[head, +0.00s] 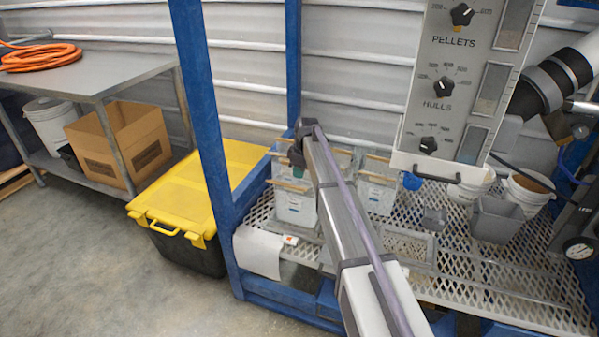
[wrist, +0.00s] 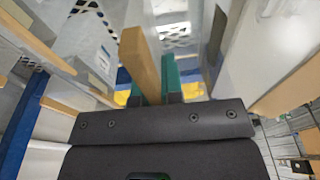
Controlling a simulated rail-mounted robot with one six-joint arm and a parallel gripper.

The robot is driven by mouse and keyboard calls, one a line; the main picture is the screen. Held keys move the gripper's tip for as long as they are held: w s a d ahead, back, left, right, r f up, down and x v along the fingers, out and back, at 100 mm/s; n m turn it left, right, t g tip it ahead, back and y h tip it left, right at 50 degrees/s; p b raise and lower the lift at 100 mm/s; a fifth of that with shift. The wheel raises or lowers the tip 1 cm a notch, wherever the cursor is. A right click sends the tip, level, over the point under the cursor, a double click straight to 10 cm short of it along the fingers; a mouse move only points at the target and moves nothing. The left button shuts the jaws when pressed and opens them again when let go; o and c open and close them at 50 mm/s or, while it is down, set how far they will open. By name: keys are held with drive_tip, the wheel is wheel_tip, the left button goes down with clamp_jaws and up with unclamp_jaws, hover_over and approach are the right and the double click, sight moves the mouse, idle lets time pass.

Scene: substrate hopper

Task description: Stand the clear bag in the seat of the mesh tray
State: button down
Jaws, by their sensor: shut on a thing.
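Several clear bags with pale contents and wooden strips along their tops stand on the mesh tray (head: 480,262); one is the front left bag (head: 295,205), another the right bag (head: 376,195). A flat rectangular frame (head: 408,243) lies on the mesh to their right; I cannot tell if it is the seat. In the wrist view my gripper (wrist: 155,92) is shut on a wooden top strip (wrist: 140,55), with teal fingers beside it. The bag under that strip is mostly hidden. In the head view my arm covers the fingertips, and I cannot tell whether the held bag is lifted.
Other bags stand close on both sides, including a left bag (wrist: 88,38). The dial panel (head: 455,80) overhangs the tray. A blue post (head: 203,110) stands left.

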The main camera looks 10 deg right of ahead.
drive_tip(key=shift+f+b, duration=0.7)
drive_tip(key=shift+f, duration=0.2)
idle(0.5)
drive_tip(key=shift+r, duration=0.1)
drive_tip(key=c, duration=1.2)
unclamp_jaws()
drive_tip(key=shift+o, duration=0.2)
drive_tip(key=r+p, duration=0.3)
drive_tip(key=d+r+p, duration=0.1)
drive_tip(key=r+p, duration=0.3)
drive_tip(key=s+r+p, duration=0.1)
drive_tip(key=r+p, duration=0.3)
drive_tip(key=shift+d, duration=0.15)
drive_tip(key=shift+f, duration=0.15)
